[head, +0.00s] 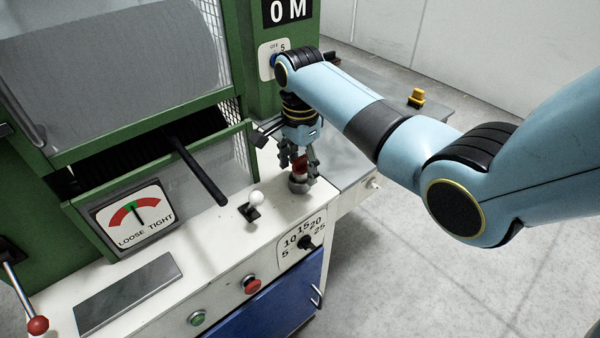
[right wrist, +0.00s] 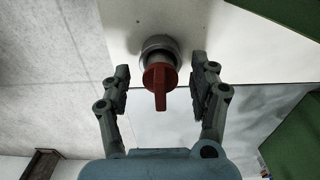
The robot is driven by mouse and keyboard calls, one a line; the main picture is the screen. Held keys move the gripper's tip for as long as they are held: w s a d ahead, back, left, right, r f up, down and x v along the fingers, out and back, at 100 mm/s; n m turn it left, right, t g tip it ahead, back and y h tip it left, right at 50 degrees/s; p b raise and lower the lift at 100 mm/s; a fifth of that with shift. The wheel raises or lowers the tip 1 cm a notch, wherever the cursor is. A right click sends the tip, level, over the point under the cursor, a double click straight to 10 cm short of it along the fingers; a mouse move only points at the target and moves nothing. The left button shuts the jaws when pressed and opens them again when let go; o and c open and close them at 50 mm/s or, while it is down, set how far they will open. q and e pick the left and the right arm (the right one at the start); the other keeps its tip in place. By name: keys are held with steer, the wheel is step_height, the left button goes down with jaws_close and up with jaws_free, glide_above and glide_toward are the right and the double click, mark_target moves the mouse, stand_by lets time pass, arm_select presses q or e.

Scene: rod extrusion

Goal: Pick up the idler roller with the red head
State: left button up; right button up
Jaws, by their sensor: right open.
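The idler roller with the red head (right wrist: 160,82) stands upright on the white machine top, its grey metal collar below the red head. It also shows in the head view (head: 299,184) near the right end of the white top. My right gripper (head: 300,158) points down over it. In the right wrist view my right gripper (right wrist: 162,75) is open, with one finger on each side of the red head and a gap on both sides. My left gripper is not in view.
A white ball-topped lever (head: 256,198) stands left of the roller. A black bar (head: 200,172) juts out from the green machine. A dial knob (head: 306,243) and a red button (head: 251,284) are on the front panel. A yellow-topped item (head: 417,97) stands on the grey table behind.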

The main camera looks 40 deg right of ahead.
jaws_close()
stand_by(0.3)
